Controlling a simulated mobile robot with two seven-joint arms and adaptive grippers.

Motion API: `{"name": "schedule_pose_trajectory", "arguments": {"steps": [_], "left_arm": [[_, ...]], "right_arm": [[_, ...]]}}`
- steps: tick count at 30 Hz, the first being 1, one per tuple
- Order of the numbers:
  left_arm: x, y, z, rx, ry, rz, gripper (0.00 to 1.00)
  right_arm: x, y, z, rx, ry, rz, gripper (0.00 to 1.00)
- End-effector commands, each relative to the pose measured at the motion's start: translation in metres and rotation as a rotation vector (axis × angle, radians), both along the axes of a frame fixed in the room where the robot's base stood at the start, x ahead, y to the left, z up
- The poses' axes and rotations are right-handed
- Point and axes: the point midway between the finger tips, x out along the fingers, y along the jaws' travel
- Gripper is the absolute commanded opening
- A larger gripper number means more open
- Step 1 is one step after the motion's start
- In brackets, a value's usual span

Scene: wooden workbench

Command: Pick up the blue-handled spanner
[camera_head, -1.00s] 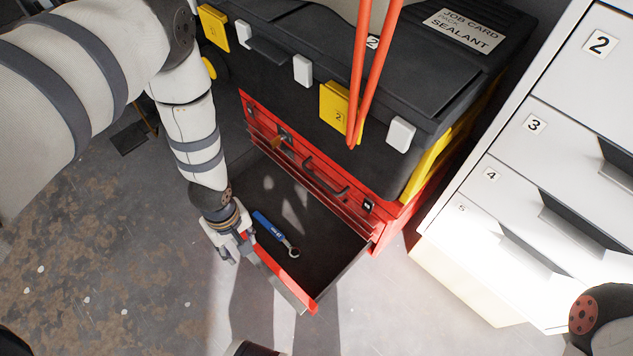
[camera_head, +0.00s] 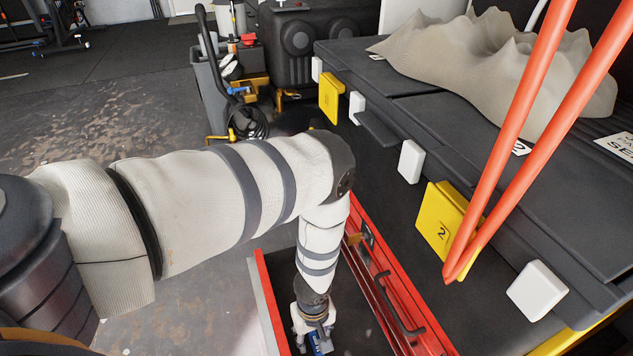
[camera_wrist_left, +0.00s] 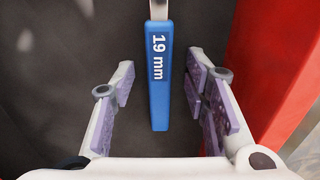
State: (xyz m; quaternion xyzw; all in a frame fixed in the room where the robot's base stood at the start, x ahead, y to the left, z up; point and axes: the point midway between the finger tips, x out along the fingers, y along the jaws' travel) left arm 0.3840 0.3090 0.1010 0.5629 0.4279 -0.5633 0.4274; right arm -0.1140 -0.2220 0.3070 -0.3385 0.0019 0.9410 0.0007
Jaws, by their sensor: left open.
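The blue-handled spanner (camera_wrist_left: 159,75) lies on the dark floor of the open red drawer (camera_head: 272,305). Its handle is marked "19 mm" and points toward my left gripper in the left wrist view; its metal end runs out of the top of that view. My left gripper (camera_wrist_left: 160,100) is open, with one finger on each side of the blue handle and a gap on both sides. In the head view the left gripper (camera_head: 314,335) reaches down into the drawer, and only a bit of the blue handle (camera_head: 320,342) shows beside it. My right gripper is not in view.
The drawer's red wall (camera_wrist_left: 285,75) rises close to the right finger in the left wrist view. A black toolbox with yellow latches (camera_head: 440,220) stands above the drawer at the right. Orange-red bars (camera_head: 510,140) cross in front of it.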

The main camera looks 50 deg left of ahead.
Motion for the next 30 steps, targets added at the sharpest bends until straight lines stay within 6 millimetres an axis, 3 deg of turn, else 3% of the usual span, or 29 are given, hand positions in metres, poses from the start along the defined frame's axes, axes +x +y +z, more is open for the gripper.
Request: {"name": "schedule_pose_trajectory", "arguments": {"steps": [4, 9, 10, 22, 27, 30], "left_arm": [[0.000, 0.000, 0.002, 0.000, -0.001, 0.000, 0.42], [0.000, 0.000, 0.002, 0.000, -0.001, 0.000, 0.03], [0.000, 0.000, 0.002, 0.000, -0.001, 0.000, 0.00], [0.001, 0.000, 0.007, -0.001, -0.002, 0.000, 0.00], [0.002, 0.000, 0.039, -0.001, -0.006, 0.000, 0.00], [-0.016, -0.009, 0.065, -0.001, -0.004, -0.002, 0.00]], "right_arm": [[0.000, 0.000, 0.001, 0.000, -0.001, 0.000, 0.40], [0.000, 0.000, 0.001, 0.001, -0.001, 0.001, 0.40], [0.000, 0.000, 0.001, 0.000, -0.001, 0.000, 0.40], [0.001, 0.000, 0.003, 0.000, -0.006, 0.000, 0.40], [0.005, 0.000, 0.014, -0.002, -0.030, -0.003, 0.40], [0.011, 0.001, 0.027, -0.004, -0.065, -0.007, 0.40]]}}
